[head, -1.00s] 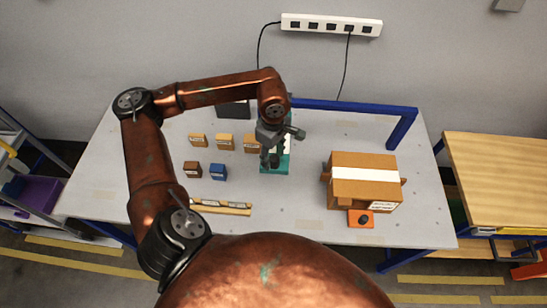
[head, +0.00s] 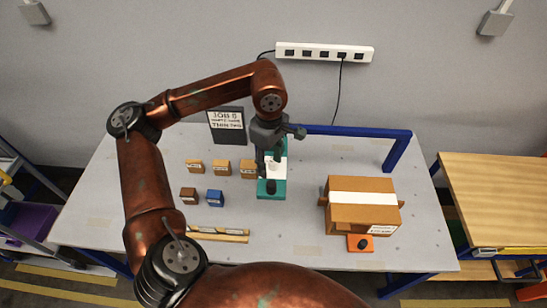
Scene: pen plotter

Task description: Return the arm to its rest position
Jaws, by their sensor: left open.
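My left arm, copper-coloured, reaches over the table from the left. Its dark grey left gripper (head: 269,160) points down, open, above the teal pen plotter (head: 276,195) at the middle of the table. White paper shows on the plotter, and a small black part stands at its front, just below the gripper's fingers. The gripper hides some of the plotter's back. I see nothing held between the fingers. My right gripper is not in view.
Small boxes, including a blue one (head: 215,197), stand left of the plotter. A wooden rack (head: 218,234) lies in front of them. A sign (head: 227,126) stands behind. A cardboard-brown box (head: 361,213) and an orange button box (head: 360,243) are at right. A blue frame (head: 398,149) rises behind.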

